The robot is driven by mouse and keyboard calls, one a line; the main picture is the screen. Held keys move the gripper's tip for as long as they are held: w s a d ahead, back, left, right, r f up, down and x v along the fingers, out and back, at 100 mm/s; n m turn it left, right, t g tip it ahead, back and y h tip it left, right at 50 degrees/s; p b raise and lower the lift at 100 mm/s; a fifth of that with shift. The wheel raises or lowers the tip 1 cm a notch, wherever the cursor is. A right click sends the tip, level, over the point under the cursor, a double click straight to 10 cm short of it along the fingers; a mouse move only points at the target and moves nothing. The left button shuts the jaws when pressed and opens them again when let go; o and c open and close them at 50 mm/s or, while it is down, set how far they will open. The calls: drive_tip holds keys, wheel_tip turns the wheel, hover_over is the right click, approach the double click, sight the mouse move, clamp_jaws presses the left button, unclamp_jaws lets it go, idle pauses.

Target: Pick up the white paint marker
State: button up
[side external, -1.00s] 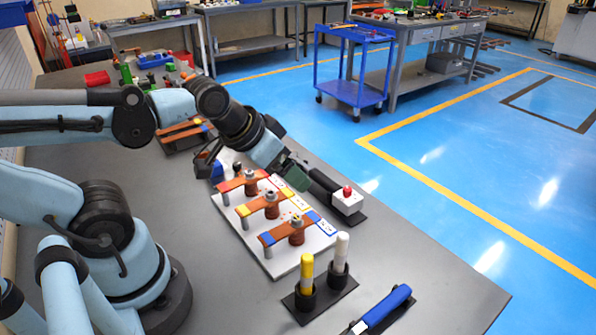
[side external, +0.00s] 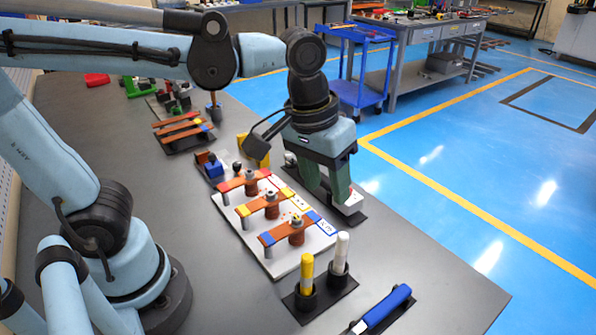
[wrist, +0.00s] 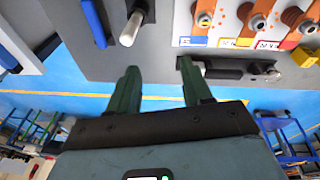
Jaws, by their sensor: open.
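The white paint marker (side external: 341,252) stands upright in a black holder (side external: 338,281) near the front of the bench, beside a yellow marker (side external: 306,272). In the wrist view the white marker (wrist: 131,28) shows at the top, left of centre, beyond my fingers. My gripper (side external: 328,192) points down behind the white marker in the side view, apart from it. Its green fingers are open and empty in the wrist view (wrist: 158,67).
A white board (side external: 281,256) with copper bars lies left of my gripper. A dark device with a white end block (side external: 350,203) is partly hidden by my fingers. A blue-handled tool (side external: 384,306) lies right of the markers. The bench's right edge is close.

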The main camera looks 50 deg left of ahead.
drive_tip(key=n+g, duration=0.1)
drive_tip(key=g, duration=0.1)
hover_over(341, 251)
drive_tip(key=shift+w+a+r+y, duration=0.15)
drive_tip(key=shift+a+r+y, duration=0.05)
drive_tip(key=shift+r+y, duration=0.2)
drive_tip(key=shift+w+f, duration=0.1)
drive_tip(key=shift+f, duration=5.85)
clamp_jaws()
